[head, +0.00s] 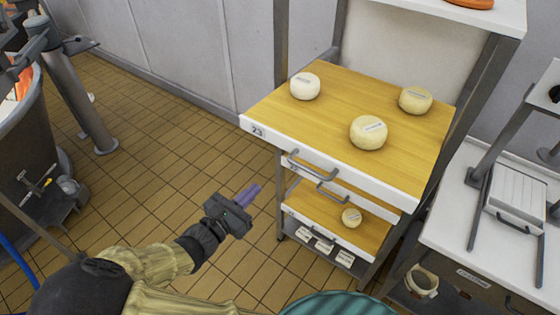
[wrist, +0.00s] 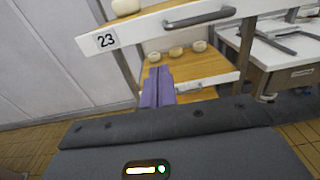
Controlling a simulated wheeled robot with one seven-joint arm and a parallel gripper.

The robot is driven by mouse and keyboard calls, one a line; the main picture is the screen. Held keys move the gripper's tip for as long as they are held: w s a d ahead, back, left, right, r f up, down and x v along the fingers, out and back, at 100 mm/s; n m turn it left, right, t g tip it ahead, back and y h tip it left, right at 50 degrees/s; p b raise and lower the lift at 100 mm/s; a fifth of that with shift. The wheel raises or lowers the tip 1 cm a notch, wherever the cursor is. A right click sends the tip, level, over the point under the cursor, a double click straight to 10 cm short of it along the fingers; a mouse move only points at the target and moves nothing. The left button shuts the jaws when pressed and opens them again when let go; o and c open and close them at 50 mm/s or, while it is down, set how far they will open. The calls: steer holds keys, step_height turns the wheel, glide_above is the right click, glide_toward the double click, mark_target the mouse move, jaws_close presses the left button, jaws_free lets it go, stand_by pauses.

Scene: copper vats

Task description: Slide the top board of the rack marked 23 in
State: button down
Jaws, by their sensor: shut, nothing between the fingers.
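The rack's top board (head: 330,100) is wooden with a white front edge carrying a "23" label (head: 258,131) and a grey bar handle (head: 312,165). It juts forward past the rack posts and bears three pale round cheeses, one at the front (head: 368,132). My gripper (head: 252,192) is shut and empty, left of and in front of the handle, apart from the board. In the wrist view, the purple fingers (wrist: 158,86) point forward below the board's front edge (wrist: 150,32), left of and below the handle (wrist: 200,17).
A lower board (head: 370,235) with a cheese (head: 351,217) sits beneath; another handle (head: 333,190) shows between. A white table (head: 480,215) stands right of the rack. A teal round object (head: 340,305) is at the bottom, a vat (head: 40,130) at left. Tiled floor is clear left of the rack.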

mark_target(289, 152)
steer(key=shift+s+a+r+t, duration=0.1)
steer(key=shift+a+r+t, duration=0.05)
steer(key=shift+a+t, duration=0.15)
steer(key=p+x, duration=0.4)
steer(key=x, duration=0.9)
steer(key=shift+w+d, duration=0.1)
steer(key=shift+w, duration=0.1)
steer(key=shift+w+d+f, duration=0.2)
steer(key=shift+w, duration=0.05)
steer(key=shift+w, duration=0.1)
